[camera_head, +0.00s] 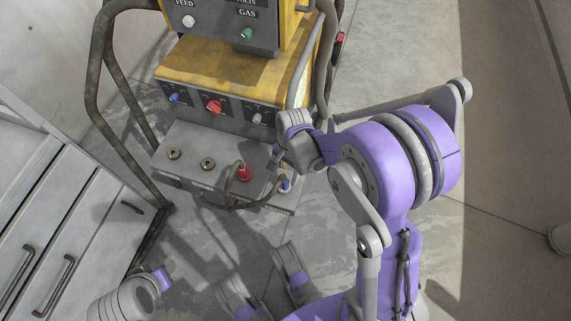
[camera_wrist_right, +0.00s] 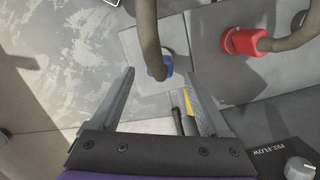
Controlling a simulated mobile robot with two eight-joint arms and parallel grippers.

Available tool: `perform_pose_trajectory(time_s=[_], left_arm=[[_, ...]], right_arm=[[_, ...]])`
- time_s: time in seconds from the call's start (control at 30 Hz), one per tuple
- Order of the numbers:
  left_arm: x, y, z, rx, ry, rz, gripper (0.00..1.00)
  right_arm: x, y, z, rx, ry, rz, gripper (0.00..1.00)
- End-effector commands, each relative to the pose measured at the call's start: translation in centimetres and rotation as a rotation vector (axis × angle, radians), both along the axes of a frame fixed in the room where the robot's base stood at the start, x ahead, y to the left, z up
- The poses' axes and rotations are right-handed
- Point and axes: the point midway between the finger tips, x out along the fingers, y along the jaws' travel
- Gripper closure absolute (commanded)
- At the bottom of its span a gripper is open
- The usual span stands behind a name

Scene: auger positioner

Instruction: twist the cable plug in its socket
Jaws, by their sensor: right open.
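A blue cable plug (camera_head: 285,185) sits in its socket at the right end of the machine's lower panel (camera_head: 190,140). In the right wrist view the blue plug (camera_wrist_right: 159,70) with its thick brown cable (camera_wrist_right: 149,28) lies ahead, between the lines of the fingers. A red cable plug (camera_head: 244,173) sits in the socket to its left; it also shows in the right wrist view (camera_wrist_right: 240,41). My right gripper (camera_wrist_right: 160,84) is open with nothing between its fingers, close to the blue plug. The plug's socket is mostly hidden. My left gripper does not show.
The yellow machine (camera_head: 225,65) has knobs above the panel and two uncabled sockets (camera_head: 207,164) at the panel's left. A bent tube frame (camera_head: 98,80) stands at its left. A grey drawer cabinet (camera_head: 60,230) fills the lower left. Open floor (camera_head: 385,55) lies at the right.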

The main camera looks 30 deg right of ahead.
Motion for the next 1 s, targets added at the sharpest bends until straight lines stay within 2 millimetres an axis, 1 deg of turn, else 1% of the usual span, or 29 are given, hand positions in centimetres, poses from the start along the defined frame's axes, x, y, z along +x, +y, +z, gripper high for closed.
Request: perform_pose_trajectory(time_s=[0.03, 0.1, 0.2, 0.3, 0.43, 0.7, 0.87, 1.0], left_arm=[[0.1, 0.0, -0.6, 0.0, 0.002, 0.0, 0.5], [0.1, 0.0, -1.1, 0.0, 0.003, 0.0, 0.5], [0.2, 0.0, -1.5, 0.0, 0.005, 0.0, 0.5], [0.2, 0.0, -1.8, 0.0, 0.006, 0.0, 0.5], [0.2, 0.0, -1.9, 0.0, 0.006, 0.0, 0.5], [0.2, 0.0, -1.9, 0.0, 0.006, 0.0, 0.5], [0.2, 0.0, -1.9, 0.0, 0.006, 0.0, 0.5], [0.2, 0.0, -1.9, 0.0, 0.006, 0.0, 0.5]], right_arm=[[0.0, 0.1, -1.3, 0.0, 0.001, 0.001, 0.2], [-0.1, 0.3, -2.4, 0.0, 0.0, 0.001, 0.2], [-0.1, 0.5, -3.6, -0.001, 0.0, 0.001, 0.2], [-0.2, 0.6, -4.5, -0.001, 0.0, 0.001, 0.2], [-0.2, 0.7, -5.0, -0.001, -0.001, 0.001, 0.2], [-0.3, 0.7, -5.0, -0.001, -0.001, 0.001, 0.2], [-0.3, 0.7, -5.0, -0.001, -0.001, 0.001, 0.49], [-0.3, 0.7, -5.0, -0.001, -0.001, 0.001, 0.74]])
